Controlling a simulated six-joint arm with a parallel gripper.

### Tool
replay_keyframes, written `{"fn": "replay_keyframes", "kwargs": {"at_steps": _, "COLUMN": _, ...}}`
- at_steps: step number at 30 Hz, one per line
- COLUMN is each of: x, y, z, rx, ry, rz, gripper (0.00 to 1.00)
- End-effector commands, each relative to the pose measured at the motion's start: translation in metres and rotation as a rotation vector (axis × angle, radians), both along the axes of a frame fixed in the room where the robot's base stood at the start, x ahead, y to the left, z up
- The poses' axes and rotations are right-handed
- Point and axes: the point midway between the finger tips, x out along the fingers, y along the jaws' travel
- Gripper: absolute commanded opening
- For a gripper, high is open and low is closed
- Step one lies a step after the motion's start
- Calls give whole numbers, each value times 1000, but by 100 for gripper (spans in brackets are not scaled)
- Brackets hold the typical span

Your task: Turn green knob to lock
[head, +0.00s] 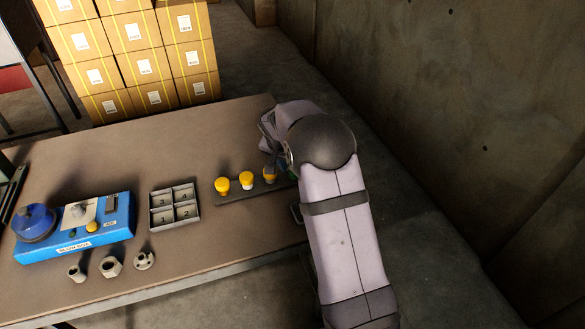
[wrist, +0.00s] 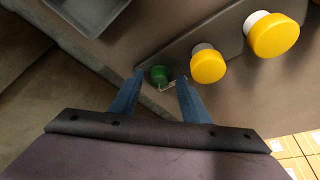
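The green knob (wrist: 159,75) sits at one end of a dark strip in the wrist view, partly shadowed. My gripper (wrist: 161,79) has its two blue fingers apart, one on each side of the green knob in that view. I cannot tell whether the fingers touch it. Nothing is clamped between them. In the head view my gripper (head: 277,170) is over the right end of the strip (head: 232,194), and the arm hides most of that end. The knob's lock marking is not readable.
Yellow knobs (head: 221,185) stand in a row along the strip, close beside my gripper. A grey numbered tray (head: 150,210) and a blue box (head: 70,247) are left of it. Loose metal fittings (head: 110,267) lie at the table's front. Cartons (head: 145,65) stand behind.

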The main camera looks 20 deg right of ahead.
Motion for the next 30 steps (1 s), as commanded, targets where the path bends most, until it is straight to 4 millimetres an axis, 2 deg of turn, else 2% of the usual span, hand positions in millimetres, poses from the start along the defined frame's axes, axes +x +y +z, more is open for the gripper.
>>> {"fn": "replay_keyframes", "kwargs": {"at_steps": 11, "x": -1, "y": 1, "z": 5, "rx": -1, "ry": -2, "rz": 2, "gripper": 42}}
{"fn": "replay_keyframes", "kwargs": {"at_steps": 24, "x": -15, "y": 16, "z": 55, "rx": -1, "ry": -2, "rz": 1, "gripper": 42}}
{"fn": "replay_keyframes", "kwargs": {"at_steps": 30, "x": -19, "y": 20, "z": 66, "rx": 0, "ry": 0, "rz": 1, "gripper": 42}}
